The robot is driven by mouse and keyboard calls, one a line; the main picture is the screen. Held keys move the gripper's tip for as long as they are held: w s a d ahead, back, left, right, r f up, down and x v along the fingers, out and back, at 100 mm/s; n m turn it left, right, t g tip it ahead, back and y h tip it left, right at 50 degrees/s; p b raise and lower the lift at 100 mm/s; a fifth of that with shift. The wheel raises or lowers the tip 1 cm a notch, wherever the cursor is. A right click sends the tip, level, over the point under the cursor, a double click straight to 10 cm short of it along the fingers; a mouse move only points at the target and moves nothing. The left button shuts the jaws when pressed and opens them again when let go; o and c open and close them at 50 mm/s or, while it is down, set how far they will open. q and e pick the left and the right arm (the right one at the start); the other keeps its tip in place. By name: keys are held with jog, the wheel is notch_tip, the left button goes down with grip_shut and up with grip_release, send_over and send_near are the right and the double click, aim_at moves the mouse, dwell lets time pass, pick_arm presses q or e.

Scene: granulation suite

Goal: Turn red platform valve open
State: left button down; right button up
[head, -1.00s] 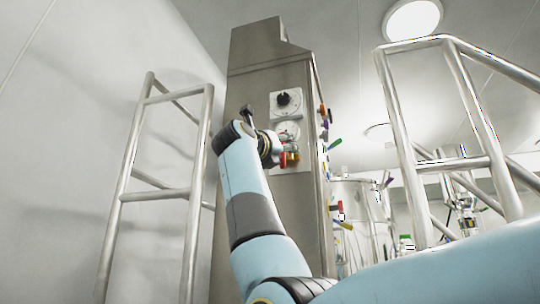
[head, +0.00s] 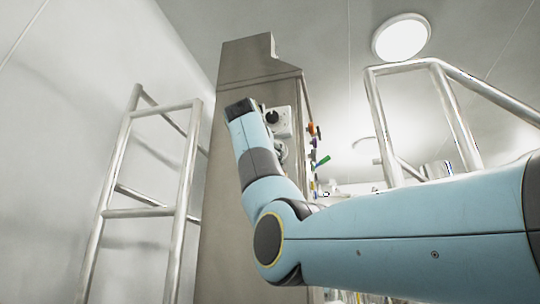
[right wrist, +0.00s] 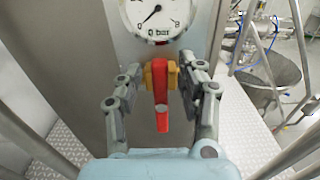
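The red valve lever (right wrist: 162,110) shows in the right wrist view, hanging straight down below a round dial gauge. Yellow-orange pieces flank its upper end. My right gripper (right wrist: 161,76) has its two grey fingers leaning inward, one on each side of the lever, and appears shut on it through the yellow pieces. In the head view my right arm reaches up to the steel cabinet (head: 235,75), and its wrist hides the lever and the fingers. My left gripper is not in view.
The dial gauge (right wrist: 158,14) sits just above the fingers. Metal railings stand on the left (head: 185,170) and right (head: 455,110). A steel vessel (right wrist: 268,75) stands at the right.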

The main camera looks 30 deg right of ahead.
jog(key=shift+w+d, duration=0.2)
jog(key=shift+d, duration=0.05)
grip_shut()
